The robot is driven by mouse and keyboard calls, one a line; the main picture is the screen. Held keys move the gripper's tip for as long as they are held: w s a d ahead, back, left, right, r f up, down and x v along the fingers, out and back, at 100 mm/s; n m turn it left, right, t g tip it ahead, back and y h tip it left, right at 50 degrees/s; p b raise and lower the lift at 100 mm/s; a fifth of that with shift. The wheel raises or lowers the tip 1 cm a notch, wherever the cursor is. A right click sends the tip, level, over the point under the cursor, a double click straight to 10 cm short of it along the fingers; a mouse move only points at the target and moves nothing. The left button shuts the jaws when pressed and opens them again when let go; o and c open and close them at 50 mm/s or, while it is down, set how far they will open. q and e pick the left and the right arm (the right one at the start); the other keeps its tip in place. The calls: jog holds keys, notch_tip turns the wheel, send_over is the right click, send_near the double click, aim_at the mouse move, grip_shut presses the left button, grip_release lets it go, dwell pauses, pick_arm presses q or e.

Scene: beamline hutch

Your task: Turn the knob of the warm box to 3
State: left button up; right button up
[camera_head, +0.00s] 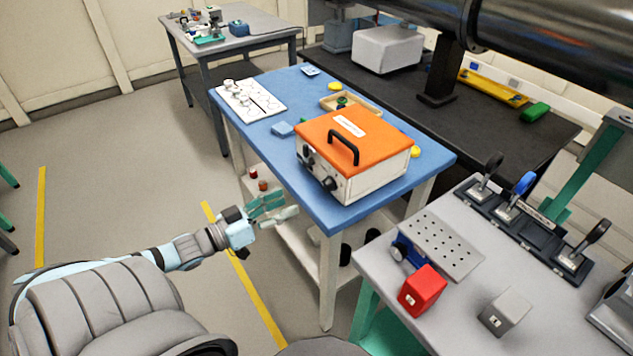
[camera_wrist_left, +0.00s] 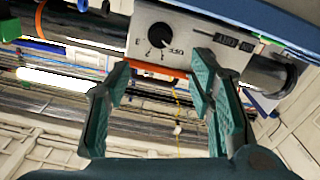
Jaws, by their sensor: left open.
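The warm box (camera_head: 367,177) has a white body, an orange lid and a black handle, and stands on the blue table. Dark knob-like fittings (camera_head: 329,183) show on its front face. In the left wrist view, which looks upside down, a round black knob (camera_wrist_left: 159,35) sits on the white front panel with small marks around it, too small to read surely. My left gripper (camera_head: 274,208) is open and empty, in front of the box and apart from it. In the wrist view its green fingers (camera_wrist_left: 158,95) frame the space below the knob. My right gripper is not in view.
The blue table (camera_head: 350,212) also carries a white patterned board (camera_head: 250,98), a wooden tray (camera_head: 363,105) and small items. A grey table (camera_head: 395,287) with a red block (camera_head: 422,291) stands at right. Floor space at left is open.

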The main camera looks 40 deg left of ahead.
aim_at(324, 186)
pick_arm(q)
jog(key=b+x, duration=0.2)
jog(key=x, duration=0.1)
jog(key=b+x, duration=0.2)
jog(key=x, duration=0.1)
jog(key=f+b+x, duration=0.1)
jog(key=b+x, duration=0.1)
jog(key=x, duration=0.1)
jog(key=shift+w+d, duration=0.1)
jog(key=shift+w+d+r+b, duration=0.1)
jog(key=shift+w+r+b, duration=0.15)
jog(key=shift+w+b, duration=0.3)
jog(key=shift+r, duration=0.15)
jog(key=c, duration=1.2)
